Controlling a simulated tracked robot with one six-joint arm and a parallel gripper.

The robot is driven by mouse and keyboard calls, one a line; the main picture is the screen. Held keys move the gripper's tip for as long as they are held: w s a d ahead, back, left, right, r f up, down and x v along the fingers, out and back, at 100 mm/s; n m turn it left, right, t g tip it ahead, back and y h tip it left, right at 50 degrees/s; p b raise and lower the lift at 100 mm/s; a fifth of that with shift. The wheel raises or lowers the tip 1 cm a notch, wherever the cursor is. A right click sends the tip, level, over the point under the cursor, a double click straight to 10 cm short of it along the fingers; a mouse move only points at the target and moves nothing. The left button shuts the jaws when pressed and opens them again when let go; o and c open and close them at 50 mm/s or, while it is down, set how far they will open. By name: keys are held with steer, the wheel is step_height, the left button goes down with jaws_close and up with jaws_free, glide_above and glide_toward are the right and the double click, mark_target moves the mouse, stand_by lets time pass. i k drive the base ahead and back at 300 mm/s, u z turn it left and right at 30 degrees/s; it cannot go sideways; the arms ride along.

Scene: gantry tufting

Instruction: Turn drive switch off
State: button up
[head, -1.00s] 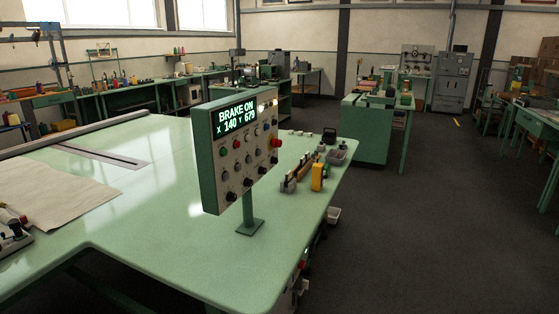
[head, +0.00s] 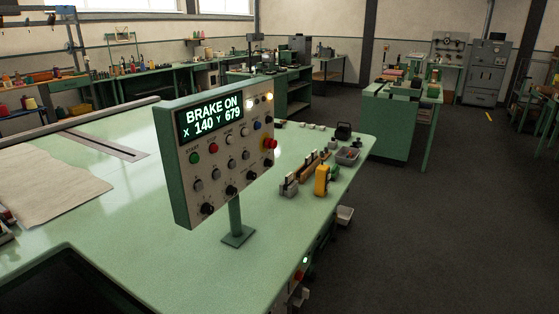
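A green control box (head: 175,165) stands on a post on the green table. Its lit display (head: 212,118) reads "BRAKE ON", X 140 Y 679. Its face has a row of small buttons, including a green one (head: 195,160) and a red one (head: 214,148), a row of grey switches (head: 215,172), black knobs (head: 232,190) and a large red button (head: 269,143). The small labels are too blurred to read, so I cannot tell which control is the drive switch. A red knob (head: 299,275) and a green light show below the table edge. My gripper is not in view.
The green table (head: 190,270) fills the left and middle. Small tools and a yellow item (head: 321,180) lie near its right edge. Open dark floor (head: 430,230) lies to the right, with benches behind.

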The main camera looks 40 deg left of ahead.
mark_target(268, 163)
steer(key=z, duration=0.05)
steer(key=i, duration=1.25)
steer(key=u, duration=2.75)
steer(key=i, duration=0.1)
steer(key=u, duration=0.4)
